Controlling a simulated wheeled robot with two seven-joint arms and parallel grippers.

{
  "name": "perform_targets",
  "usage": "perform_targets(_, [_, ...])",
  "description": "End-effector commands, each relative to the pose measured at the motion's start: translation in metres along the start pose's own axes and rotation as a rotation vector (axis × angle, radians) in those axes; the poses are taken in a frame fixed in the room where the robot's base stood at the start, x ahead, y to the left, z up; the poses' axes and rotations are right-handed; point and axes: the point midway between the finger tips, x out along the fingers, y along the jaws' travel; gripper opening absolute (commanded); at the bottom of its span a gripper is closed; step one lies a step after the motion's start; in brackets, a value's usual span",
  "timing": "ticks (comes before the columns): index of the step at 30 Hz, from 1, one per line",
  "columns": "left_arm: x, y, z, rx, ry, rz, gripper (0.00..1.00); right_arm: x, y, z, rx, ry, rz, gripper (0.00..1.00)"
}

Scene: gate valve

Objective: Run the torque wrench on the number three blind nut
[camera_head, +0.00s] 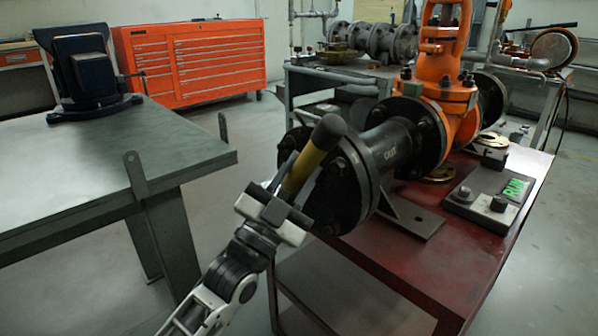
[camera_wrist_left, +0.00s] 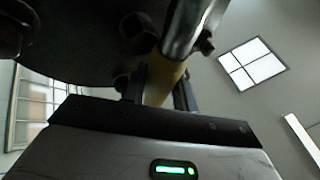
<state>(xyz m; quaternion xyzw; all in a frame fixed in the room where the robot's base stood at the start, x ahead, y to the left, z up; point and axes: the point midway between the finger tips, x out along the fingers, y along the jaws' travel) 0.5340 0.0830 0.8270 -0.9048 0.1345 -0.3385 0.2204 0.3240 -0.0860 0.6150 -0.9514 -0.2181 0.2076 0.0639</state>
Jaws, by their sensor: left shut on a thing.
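My left gripper (camera_head: 287,192) is shut on the yellow section of the torque wrench (camera_head: 304,170), in front of the pipe's end flange. The wrench's thick black end points up and right. In the left wrist view the yellow section (camera_wrist_left: 163,82) runs up between the fingers to a shiny metal part (camera_wrist_left: 185,28). The dark blind flange (camera_head: 334,200) closes the near end of the pipe. Several nuts show on it in the wrist view, one (camera_wrist_left: 137,28) left of the shiny part and one (camera_wrist_left: 205,43) right of it. I cannot tell which is number three, or whether the wrench touches one.
The orange gate valve (camera_head: 445,70) and pipe stand on a red bench (camera_head: 400,270). A grey device with a green display (camera_head: 492,195) lies at its right. A green table (camera_head: 120,165) with a vise (camera_head: 88,72) stands left. Floor shows between table and bench.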

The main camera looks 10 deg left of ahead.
Motion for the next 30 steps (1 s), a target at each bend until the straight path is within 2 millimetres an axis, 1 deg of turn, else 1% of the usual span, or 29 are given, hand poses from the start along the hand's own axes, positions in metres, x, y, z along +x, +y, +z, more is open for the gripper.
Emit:
perform_targets(1, [0.003,-0.003,-0.005,0.000,0.013,-0.007,0.00,-0.001,0.000,-0.001,0.000,-0.001,0.000,0.50])
perform_targets(14, [0.000,-0.003,-0.005,0.001,0.011,-0.005,0.00,-0.001,0.000,0.002,0.003,-0.010,0.002,0.50])
perform_targets(30, [-0.022,-0.016,-0.014,0.002,0.009,-0.005,0.00,-0.005,-0.003,-0.013,0.000,-0.004,0.000,0.50])
